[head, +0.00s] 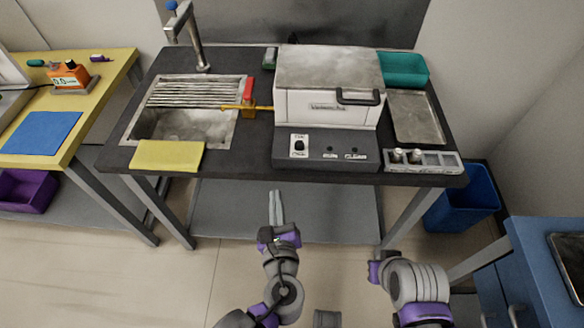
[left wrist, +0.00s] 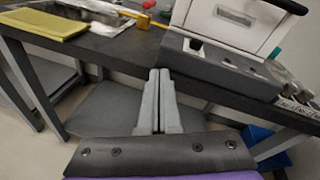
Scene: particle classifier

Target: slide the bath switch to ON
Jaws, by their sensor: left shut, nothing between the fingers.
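The bath switch (head: 299,146) is a small dark knob on a white plate at the left of the bath's grey front panel. It also shows in the left wrist view (left wrist: 194,46). The bath (head: 325,106) is a white box with a grey lid and a dark handle, standing on the dark table. My left gripper (head: 276,194) is shut and empty, in front of the table's front edge and below the switch, apart from it. My right gripper (head: 376,270) is low at the right in the head view; its fingers cannot be made out.
The dark table (head: 240,170) holds a sink (head: 180,125) with a rack and tap, a yellow cloth (head: 167,155), a teal bin (head: 403,69), a metal tray (head: 416,116) and a vial rack (head: 435,161). A blue bin (head: 465,200) stands at the right. The floor before the table is clear.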

